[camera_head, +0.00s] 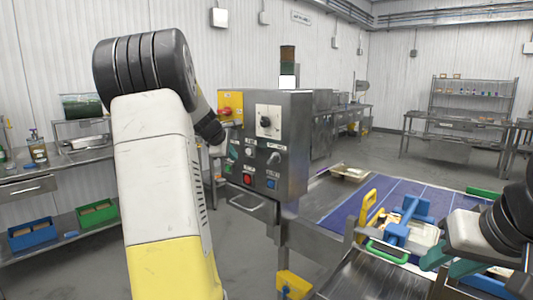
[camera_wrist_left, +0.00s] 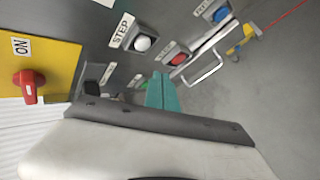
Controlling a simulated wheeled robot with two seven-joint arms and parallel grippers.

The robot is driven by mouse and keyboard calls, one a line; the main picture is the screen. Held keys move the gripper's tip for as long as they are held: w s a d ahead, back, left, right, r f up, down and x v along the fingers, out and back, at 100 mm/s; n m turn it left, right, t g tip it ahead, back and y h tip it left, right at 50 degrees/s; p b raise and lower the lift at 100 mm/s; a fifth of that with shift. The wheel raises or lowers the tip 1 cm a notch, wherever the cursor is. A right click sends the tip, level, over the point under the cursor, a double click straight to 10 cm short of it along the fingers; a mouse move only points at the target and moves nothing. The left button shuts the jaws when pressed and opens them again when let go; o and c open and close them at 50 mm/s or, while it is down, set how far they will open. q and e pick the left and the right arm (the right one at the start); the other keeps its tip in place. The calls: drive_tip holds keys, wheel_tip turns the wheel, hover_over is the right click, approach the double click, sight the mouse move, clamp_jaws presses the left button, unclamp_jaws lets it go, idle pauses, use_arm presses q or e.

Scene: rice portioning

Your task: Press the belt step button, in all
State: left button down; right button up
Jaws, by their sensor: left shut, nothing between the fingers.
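The control box (camera_head: 295,135) stands upright in the middle of the head view. Its white STEP button (camera_wrist_left: 143,43) sits beside a STEP label in the left wrist view, and the button also shows in the head view (camera_head: 248,152). My left gripper (camera_wrist_left: 161,80) is shut and empty, its teal fingers pointing at the panel, below and right of the STEP button in the wrist picture. I cannot tell if the fingertips touch the panel. My right gripper (camera_head: 461,271) is open at the lower right, by the belt; its arm hides part of it.
Near the fingers are a red button (camera_wrist_left: 178,59), a blue button (camera_wrist_left: 221,14) and a red switch (camera_wrist_left: 28,86) on a yellow plate. A metal handle (camera_head: 252,207) juts out below the box.

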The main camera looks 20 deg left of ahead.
sight(250, 151)
use_arm(q)
drive_tip(key=shift+w+d, duration=0.35)
drive_tip(key=shift+w, duration=0.55)
drive_tip(key=shift+w+d, duration=0.35)
drive_tip(key=shift+w, duration=0.5)
drive_tip(key=shift+w, duration=0.1)
idle(0.6)
drive_tip(key=shift+w+d, duration=0.15)
drive_tip(key=shift+w, duration=0.1)
